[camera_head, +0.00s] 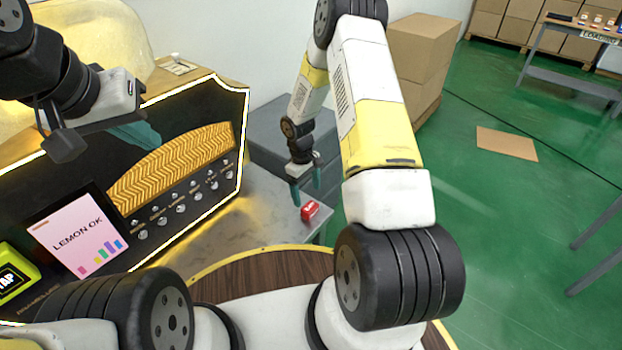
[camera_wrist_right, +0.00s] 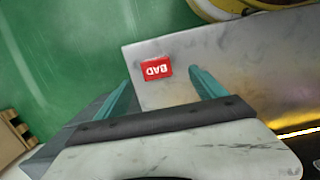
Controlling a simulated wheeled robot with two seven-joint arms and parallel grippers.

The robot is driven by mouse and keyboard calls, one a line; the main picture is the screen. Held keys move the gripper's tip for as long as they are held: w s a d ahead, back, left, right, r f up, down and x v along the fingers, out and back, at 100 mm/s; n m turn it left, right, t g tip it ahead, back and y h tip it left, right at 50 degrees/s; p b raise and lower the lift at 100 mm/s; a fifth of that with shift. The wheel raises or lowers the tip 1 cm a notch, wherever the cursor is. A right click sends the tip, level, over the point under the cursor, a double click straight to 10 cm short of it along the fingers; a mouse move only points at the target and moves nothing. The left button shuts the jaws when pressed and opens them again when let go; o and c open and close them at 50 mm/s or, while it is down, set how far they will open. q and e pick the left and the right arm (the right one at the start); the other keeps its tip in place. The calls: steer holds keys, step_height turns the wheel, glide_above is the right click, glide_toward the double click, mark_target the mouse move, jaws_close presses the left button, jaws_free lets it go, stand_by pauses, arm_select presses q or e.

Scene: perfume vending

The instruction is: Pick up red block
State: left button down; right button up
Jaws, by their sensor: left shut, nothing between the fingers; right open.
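The red block (camera_head: 310,211) with white lettering lies on the grey counter near its right end. My right gripper (camera_head: 306,190) is open, with teal fingers, above the counter and a little behind the block. In the right wrist view the block sits ahead of the fingertips, between their lines, and nothing is held. My left gripper (camera_head: 138,136) is at the left in front of the vending machine, shut and empty, its teal fingers partly hard to make out.
The vending machine (camera_head: 175,165) with a gold panel, knobs and a LEMON OK screen (camera_head: 80,235) fills the left. The counter (camera_head: 265,215) ends just right of the block, with green floor beyond. Cardboard boxes (camera_head: 420,50) stand behind my right arm.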

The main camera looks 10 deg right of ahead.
mark_target(310, 206)
steer(key=f, duration=0.6)
steer(key=d+f, duration=0.1)
steer(key=f, duration=0.2)
steer(key=shift+r, duration=0.1)
steer(key=c, duration=1.5)
steer(key=shift+o, duration=0.2)
